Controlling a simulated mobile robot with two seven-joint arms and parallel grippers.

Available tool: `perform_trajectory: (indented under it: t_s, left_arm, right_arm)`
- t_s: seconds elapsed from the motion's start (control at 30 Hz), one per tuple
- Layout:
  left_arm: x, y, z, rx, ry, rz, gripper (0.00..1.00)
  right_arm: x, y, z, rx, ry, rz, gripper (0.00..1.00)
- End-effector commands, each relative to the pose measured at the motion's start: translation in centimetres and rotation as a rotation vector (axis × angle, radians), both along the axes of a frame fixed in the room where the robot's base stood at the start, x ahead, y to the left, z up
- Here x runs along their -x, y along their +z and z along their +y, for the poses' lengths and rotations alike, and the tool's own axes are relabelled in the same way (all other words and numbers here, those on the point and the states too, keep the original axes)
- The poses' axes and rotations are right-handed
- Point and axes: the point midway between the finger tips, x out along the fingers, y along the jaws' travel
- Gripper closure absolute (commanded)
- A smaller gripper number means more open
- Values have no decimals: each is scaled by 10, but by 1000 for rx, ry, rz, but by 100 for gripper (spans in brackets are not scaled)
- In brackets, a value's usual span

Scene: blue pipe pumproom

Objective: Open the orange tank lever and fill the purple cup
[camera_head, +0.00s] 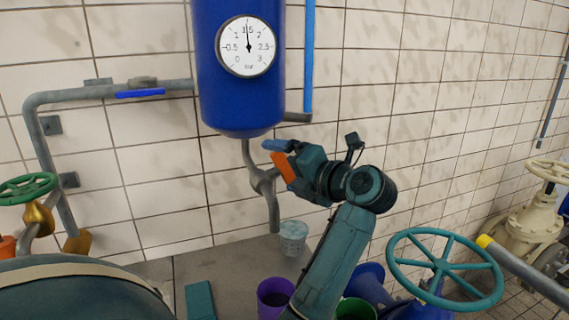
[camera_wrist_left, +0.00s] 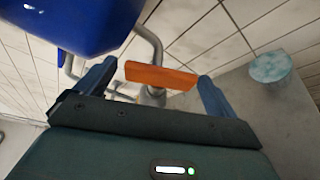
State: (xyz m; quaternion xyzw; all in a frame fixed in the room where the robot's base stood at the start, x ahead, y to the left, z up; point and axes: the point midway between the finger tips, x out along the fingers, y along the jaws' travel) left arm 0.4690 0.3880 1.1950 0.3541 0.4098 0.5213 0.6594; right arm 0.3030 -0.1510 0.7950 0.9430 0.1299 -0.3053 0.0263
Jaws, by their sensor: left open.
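The blue tank (camera_head: 238,90) hangs on the wall with a grey outlet pipe (camera_head: 262,182) bending down below it. The orange lever (camera_head: 285,170) is at that pipe, partly hidden by my left gripper in the head view. My left gripper (camera_head: 281,157) is open at the lever. The purple cup (camera_head: 273,296) stands upright on the grey surface at the bottom, partly behind my left arm. My right gripper is not in view.
A pale teal cup (camera_head: 293,236) stands beside the outlet's lower end; the left wrist view shows it too (camera_wrist_left: 270,66). A green cup (camera_head: 355,309) is right of my arm. A teal block (camera_head: 200,300) lies left of the purple cup. A teal handwheel (camera_head: 445,268) stands right.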

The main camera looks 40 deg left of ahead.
Motion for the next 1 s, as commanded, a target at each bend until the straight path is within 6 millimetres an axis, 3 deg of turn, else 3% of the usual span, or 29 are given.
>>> perform_trajectory:
  t_s: [0.37, 0.9, 1.0]
  left_arm:
    - [-1, -2, 6, 1, 0, 0, 5]
    - [-1, -1, 6, 1, -1, 0, 49]
    - [-1, -3, 6, -3, 2, -2, 50]
  right_arm:
    - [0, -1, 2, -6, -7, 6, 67]
    - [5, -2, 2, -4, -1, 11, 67]
    - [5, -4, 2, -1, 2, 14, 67]
